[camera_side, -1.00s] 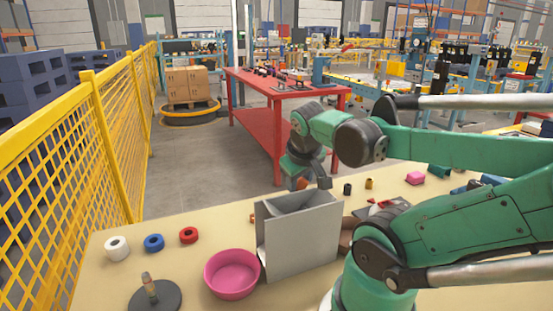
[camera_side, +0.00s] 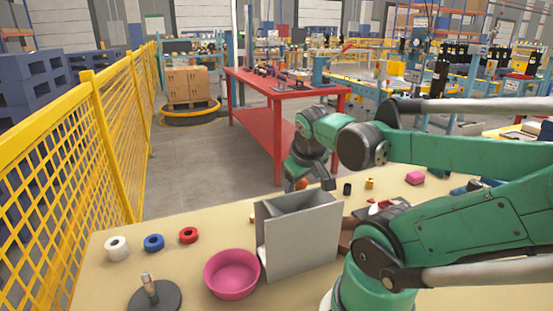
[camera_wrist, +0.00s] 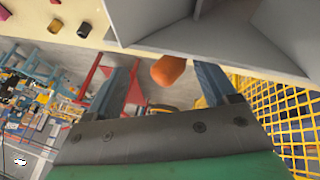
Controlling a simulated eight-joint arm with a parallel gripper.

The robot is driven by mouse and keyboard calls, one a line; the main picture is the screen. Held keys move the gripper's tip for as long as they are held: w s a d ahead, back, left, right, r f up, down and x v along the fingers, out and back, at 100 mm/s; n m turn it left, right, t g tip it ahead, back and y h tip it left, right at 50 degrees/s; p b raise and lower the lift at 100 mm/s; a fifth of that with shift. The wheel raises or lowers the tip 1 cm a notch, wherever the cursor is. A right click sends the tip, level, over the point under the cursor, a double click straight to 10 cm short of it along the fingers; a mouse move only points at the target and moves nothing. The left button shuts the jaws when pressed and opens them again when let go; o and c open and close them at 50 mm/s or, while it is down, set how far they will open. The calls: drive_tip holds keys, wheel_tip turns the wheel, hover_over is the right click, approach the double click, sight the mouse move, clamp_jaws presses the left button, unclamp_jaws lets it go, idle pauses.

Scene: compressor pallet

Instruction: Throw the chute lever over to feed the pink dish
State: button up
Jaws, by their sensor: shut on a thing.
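The grey chute box (camera_side: 300,240) stands upright on the beige table, with a grey divider visible inside its open top. The pink dish (camera_side: 232,273) sits at its lower left in the side view and looks empty. My gripper (camera_side: 308,184) is behind the chute's top edge. It is shut on the orange lever knob (camera_side: 301,184). In the wrist view the orange knob (camera_wrist: 168,70) shows between the fingers of my gripper (camera_wrist: 165,78), below the chute (camera_wrist: 190,35). The lever's shaft is hidden.
A dark round base with a peg (camera_side: 154,295) is at the front. A yellow fence (camera_side: 110,150) stands at the left.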

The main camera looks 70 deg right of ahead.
drive_tip(key=shift+s+f, duration=0.15)
drive_tip(key=shift+s, duration=0.2)
